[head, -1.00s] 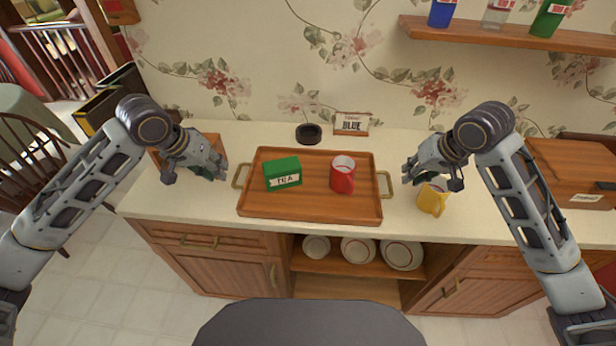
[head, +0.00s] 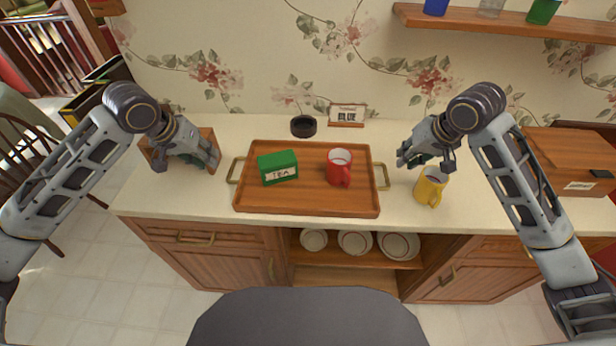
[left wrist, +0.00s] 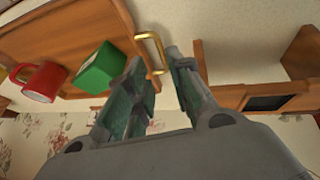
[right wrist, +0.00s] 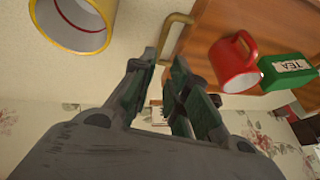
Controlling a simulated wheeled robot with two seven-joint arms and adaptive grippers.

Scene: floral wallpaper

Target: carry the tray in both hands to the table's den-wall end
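The brown wooden tray (head: 306,207) lies on the cream counter with a brass handle at each end. A green tea box (head: 278,168) and a red mug (head: 339,168) stand on it. My left gripper (head: 214,160) is open and empty, just off the tray's left handle (head: 236,169). In the left wrist view this handle (left wrist: 150,50) is just beyond the spread fingertips. My right gripper (head: 402,158) is open and empty near the right handle (head: 383,176). In the right wrist view that handle (right wrist: 172,38) is ahead of the fingertips. Neither gripper visibly touches a handle.
A yellow mug (head: 430,187) stands right of the tray, below my right gripper. A wooden box (head: 212,136) is behind my left gripper. A dark round dish (head: 303,126) and a small sign (head: 347,114) stand behind the tray. A large wooden box (head: 570,160) occupies the right end.

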